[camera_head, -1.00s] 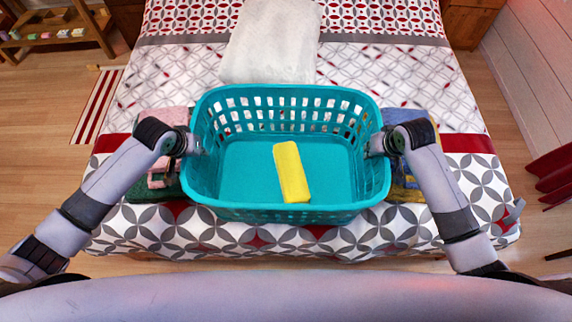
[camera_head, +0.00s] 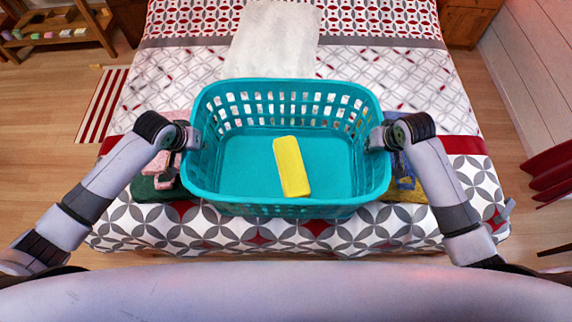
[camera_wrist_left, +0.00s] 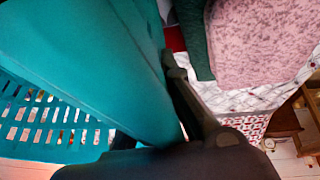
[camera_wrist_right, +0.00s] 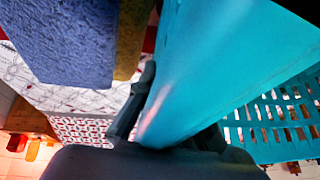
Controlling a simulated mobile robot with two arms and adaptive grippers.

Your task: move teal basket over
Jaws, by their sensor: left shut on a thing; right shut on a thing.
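The teal basket (camera_head: 288,210) is in the middle of the head view, level, over the near end of the bed. A yellow folded cloth (camera_head: 291,167) lies inside it. My left gripper (camera_head: 192,137) is shut on the basket's left wall, and my right gripper (camera_head: 378,138) is shut on its right wall. The basket wall runs between the fingers in the left wrist view (camera_wrist_left: 130,70) and in the right wrist view (camera_wrist_right: 190,75). Whether the basket's bottom touches the bed is hidden.
Pink and green folded cloths (camera_head: 155,189) lie on the bed left of the basket. Blue and yellow cloths (camera_head: 404,188) lie to its right, partly under my arm. A white blanket (camera_head: 274,40) lies behind it on the patterned bed (camera_head: 415,75). A wooden shelf (camera_head: 60,38) stands at far left.

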